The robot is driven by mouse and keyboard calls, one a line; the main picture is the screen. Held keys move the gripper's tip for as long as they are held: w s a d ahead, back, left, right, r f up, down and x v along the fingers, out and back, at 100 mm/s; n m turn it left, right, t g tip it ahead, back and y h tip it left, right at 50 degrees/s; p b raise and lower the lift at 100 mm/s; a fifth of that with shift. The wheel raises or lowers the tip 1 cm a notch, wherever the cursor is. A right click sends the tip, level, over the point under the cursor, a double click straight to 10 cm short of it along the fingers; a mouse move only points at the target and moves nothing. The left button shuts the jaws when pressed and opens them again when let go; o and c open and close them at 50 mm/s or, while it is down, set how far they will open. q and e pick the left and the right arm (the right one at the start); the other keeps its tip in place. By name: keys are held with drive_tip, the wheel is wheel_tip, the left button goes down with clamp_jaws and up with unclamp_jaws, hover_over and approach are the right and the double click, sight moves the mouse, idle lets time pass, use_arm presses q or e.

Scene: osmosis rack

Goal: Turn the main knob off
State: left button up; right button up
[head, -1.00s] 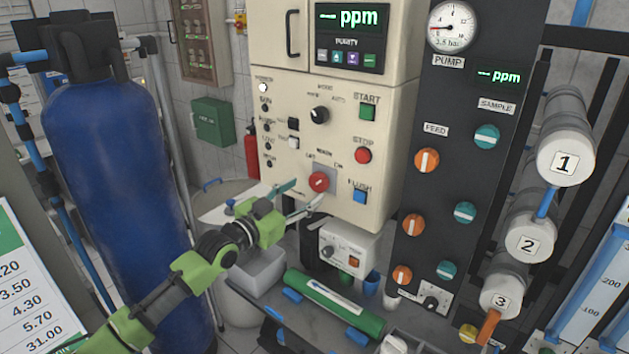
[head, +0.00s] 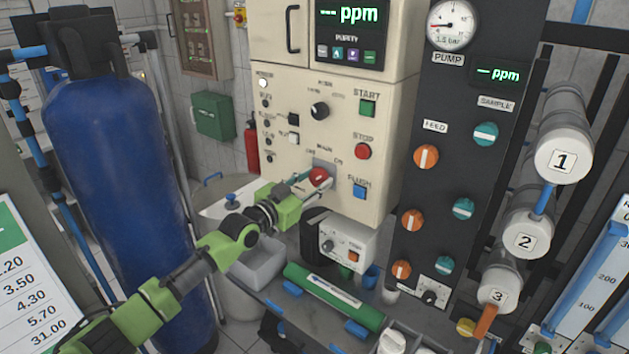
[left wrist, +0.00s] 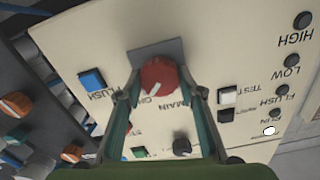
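The red main knob (head: 319,176) sits on a grey plate low on the cream control panel, with a pale pointer mark on its face. My left gripper (head: 320,186) reaches it from the lower left, its fingertips at the knob. In the left wrist view the knob (left wrist: 158,75) lies between the two fingertips of the left gripper (left wrist: 160,88), one on each side. The fingers are apart and look open; small gaps seem to show beside the knob, but contact is hard to judge. My right gripper is not in view.
The blue flush button (head: 359,191) is close to the right of the knob, with the red stop button (head: 362,151) above it. A small white box (head: 347,243) projects below the panel. A green cylinder (head: 333,297) lies on the bench below.

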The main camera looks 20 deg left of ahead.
use_arm(q)
drive_tip(key=shift+n, duration=0.3)
drive_tip(key=n+b, duration=0.1)
drive_tip(key=n, duration=0.2)
drive_tip(key=shift+n, duration=0.3)
drive_tip(key=n+b, duration=0.1)
drive_tip(key=n, duration=0.8)
drive_tip(key=shift+a+n+p, duration=0.1)
drive_tip(key=shift+n+p, duration=0.7)
drive_tip(key=shift+n, duration=1.5)
drive_tip(key=shift+f, duration=0.1)
drive_tip(key=o, duration=1.1)
